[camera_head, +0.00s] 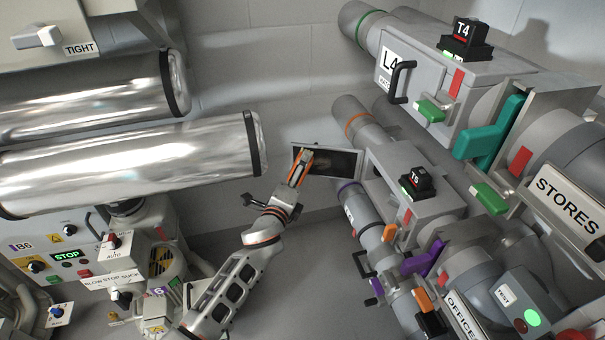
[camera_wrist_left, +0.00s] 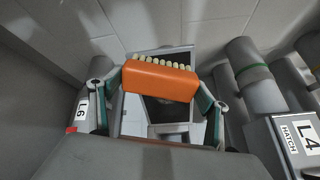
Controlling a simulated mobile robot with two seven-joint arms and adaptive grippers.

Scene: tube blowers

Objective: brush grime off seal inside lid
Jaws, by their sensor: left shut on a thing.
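My left gripper (camera_head: 300,170) comes up from the bottom of the head view and is shut on a brush with an orange block. In the left wrist view the brush (camera_wrist_left: 160,80) lies crosswise between the two fingers, its pale bristles pointing up and away. An open lid (camera_head: 350,163), a dark panel in a grey frame, stands just behind and right of the gripper. A dull brownish patch shows on the panel. The brush and gripper hide part of the lid (camera_wrist_left: 183,112) in both views. I cannot tell whether the bristles touch it. My right gripper is not in view.
Two shiny horizontal tubes (camera_head: 130,155) lie left of the gripper, above a control box (camera_head: 120,250). Grey tube lines with L4 (camera_head: 393,65), T4 (camera_head: 463,35) and T5 (camera_head: 414,182) labels crowd the right. Bare floor (camera_head: 310,270) shows between them.

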